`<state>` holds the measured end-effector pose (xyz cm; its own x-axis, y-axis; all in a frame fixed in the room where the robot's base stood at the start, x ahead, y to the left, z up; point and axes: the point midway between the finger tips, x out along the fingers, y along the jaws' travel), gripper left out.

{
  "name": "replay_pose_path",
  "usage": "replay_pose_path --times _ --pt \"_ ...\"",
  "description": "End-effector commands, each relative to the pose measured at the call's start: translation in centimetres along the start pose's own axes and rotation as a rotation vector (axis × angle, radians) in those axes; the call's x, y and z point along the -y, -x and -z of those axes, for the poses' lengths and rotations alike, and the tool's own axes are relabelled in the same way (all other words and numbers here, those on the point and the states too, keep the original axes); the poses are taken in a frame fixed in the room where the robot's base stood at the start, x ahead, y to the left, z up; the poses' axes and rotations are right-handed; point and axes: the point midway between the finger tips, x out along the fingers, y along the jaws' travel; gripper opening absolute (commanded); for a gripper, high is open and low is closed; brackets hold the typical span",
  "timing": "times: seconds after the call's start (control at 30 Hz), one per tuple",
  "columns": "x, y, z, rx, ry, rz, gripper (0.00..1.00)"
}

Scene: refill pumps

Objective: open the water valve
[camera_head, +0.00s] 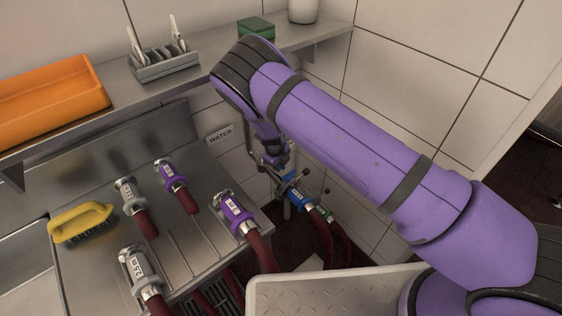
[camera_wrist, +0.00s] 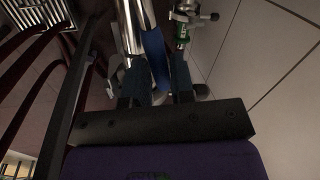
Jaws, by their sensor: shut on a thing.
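The water outlet is on the wall beside a "WATER" sign (camera_head: 220,135) in the head view. A hose with a blue labelled collar (camera_head: 293,196) is at this outlet. My gripper (camera_head: 280,168) reaches down to it from above, and its fingertips are hard to make out there. In the wrist view my gripper (camera_wrist: 157,85) has its two dark fingers closed around a narrow blue part (camera_wrist: 156,55), seemingly the valve handle, next to a shiny metal pipe (camera_wrist: 132,28). The arm hides much of the valve in the head view.
A green-collared fitting (camera_wrist: 183,30) sits just right of the grasp, near the tiled wall. Hoses with purple collars (camera_head: 237,213) and grey collars (camera_head: 139,270) rest on the metal counter, with a yellow brush (camera_head: 80,222). A shelf (camera_head: 120,100) holds an orange tray (camera_head: 50,105).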

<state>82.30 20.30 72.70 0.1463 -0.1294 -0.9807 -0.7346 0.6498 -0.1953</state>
Motion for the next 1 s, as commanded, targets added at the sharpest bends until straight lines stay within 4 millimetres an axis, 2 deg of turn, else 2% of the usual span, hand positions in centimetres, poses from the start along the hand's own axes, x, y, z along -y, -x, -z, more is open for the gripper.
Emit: replay_pose_path --times 0.67,0.7,0.8,1.0 --pt "-0.58 0.14 -0.16 -0.011 -0.065 0.000 0.00" --pt "-0.58 0.14 -0.16 -0.011 -0.065 0.000 0.25" --pt "-0.58 0.14 -0.15 -0.011 -0.064 0.000 0.48" --pt "-0.57 0.12 -0.10 -0.012 -0.064 0.000 0.48"
